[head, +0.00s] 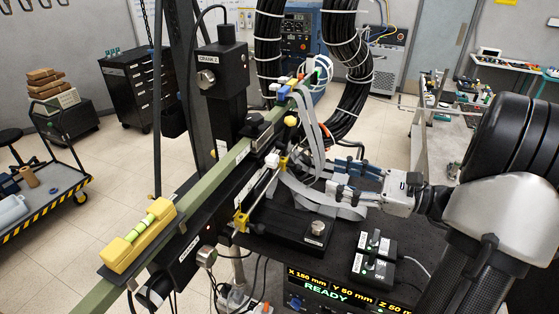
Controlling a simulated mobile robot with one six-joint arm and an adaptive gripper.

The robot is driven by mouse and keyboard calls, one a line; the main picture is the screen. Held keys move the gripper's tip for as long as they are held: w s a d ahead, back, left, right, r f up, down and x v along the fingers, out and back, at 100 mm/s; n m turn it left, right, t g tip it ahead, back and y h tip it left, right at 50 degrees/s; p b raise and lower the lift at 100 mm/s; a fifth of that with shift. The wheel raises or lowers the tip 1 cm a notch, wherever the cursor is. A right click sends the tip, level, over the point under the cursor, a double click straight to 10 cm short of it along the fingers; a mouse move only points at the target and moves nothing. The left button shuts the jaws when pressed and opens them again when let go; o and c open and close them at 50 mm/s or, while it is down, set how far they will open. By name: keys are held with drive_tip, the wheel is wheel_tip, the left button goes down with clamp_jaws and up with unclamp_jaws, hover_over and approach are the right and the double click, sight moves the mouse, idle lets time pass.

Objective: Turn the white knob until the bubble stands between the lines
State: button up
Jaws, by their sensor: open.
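A yellow spirit level (138,236) lies on the sloping green beam at lower left. Its green vial (140,227) shows, but the bubble and lines are too small to tell apart. A small white knob (272,160) sits beside the beam near the middle, by a yellow fitting and a thin rod. My gripper (333,180) reaches in from the right, pointing left. It is open, right of the white knob and apart from it. Grey ribbon cables pass between them.
The green beam (233,157) runs diagonally, with a black box (222,70) behind it. Thick black cable loops (348,45) hang above. A black control box (374,257) and a display reading READY (340,292) stand below my gripper. A cart (50,200) is at left.

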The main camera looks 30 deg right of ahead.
sight(277, 162)
drive_tip(key=p+x, duration=0.1)
drive_tip(key=x, duration=1.3)
drive_tip(key=shift+w+a, duration=0.25)
drive_tip(key=shift+a, duration=0.05)
drive_tip(key=shift+c, duration=0.2)
drive_tip(key=c, duration=1)
drive_tip(key=shift+f+n+b, duration=0.1)
drive_tip(key=shift+n+b, duration=0.2)
drive_tip(key=shift+b, duration=0.2)
drive_tip(key=n+b, duration=0.2)
drive_tip(key=b, duration=0.1)
drive_tip(key=shift+f, duration=0.1)
drive_tip(key=n+b, duration=0.3)
drive_tip(key=b, duration=0.1)
drive_tip(key=shift+r, duration=0.2)
